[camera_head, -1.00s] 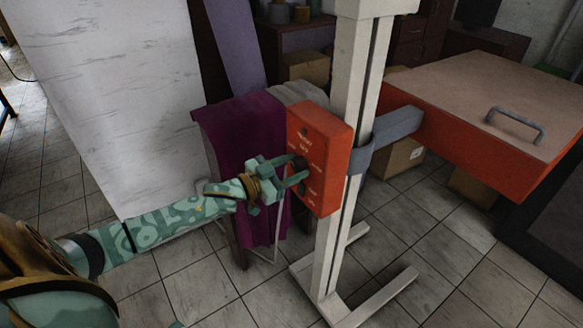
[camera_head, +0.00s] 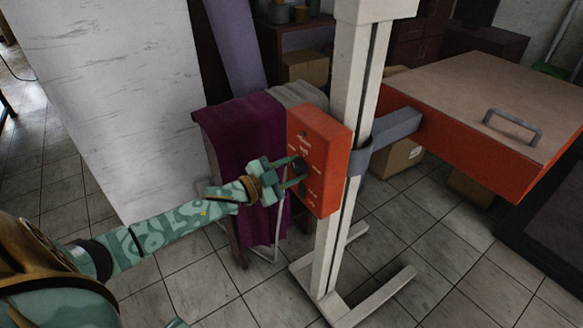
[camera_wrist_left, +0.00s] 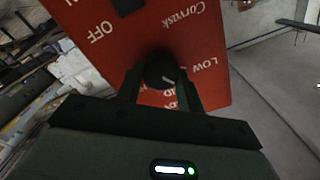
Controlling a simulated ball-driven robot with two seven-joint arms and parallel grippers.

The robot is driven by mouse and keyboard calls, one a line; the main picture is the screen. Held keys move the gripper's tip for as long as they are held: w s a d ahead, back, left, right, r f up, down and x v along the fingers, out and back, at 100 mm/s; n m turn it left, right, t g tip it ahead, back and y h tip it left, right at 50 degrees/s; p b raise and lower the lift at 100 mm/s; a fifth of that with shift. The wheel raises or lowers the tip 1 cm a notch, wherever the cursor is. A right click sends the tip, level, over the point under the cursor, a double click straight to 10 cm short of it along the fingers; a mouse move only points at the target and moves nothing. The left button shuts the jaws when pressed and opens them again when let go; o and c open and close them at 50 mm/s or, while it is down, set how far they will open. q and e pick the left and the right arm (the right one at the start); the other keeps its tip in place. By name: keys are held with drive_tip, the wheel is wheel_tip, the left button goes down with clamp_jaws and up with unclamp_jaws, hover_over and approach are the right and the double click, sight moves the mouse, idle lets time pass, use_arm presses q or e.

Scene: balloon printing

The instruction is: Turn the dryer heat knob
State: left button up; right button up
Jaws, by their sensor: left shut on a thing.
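The dryer's red control box (camera_head: 328,165) is fixed to the white upright post. The dark round heat knob (camera_wrist_left: 160,71) shows in the left wrist view, with a light pointer mark and the words LOW and others printed around it. My left gripper (camera_head: 299,172) is at the face of the box. Its two fingers (camera_wrist_left: 161,88) are shut on the knob, one on each side. In the head view the fingers mostly hide the knob. A dark switch (camera_wrist_left: 126,5) by the word OFF shows at the top of the wrist view. My right gripper is not in view.
The white post (camera_head: 352,120) stands on a floor base (camera_head: 345,300). A red dryer head with a brown top (camera_head: 490,100) juts out right on a grey arm (camera_head: 395,135). A purple cloth (camera_head: 240,150) hangs on a rack behind the box. A white panel (camera_head: 110,90) stands left.

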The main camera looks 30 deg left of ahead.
use_arm(q)
drive_tip(key=m, duration=0.6)
drive_tip(key=shift+f+m, duration=0.15)
drive_tip(key=shift+m, duration=0.25)
drive_tip(key=shift+d, duration=0.1)
idle(0.3)
drive_tip(key=o, duration=1)
drive_tip(key=shift+s, duration=0.15)
drive_tip(key=p+v, duration=0.1)
drive_tip(key=v, duration=1.5)
drive_tip(key=shift+f, duration=0.1)
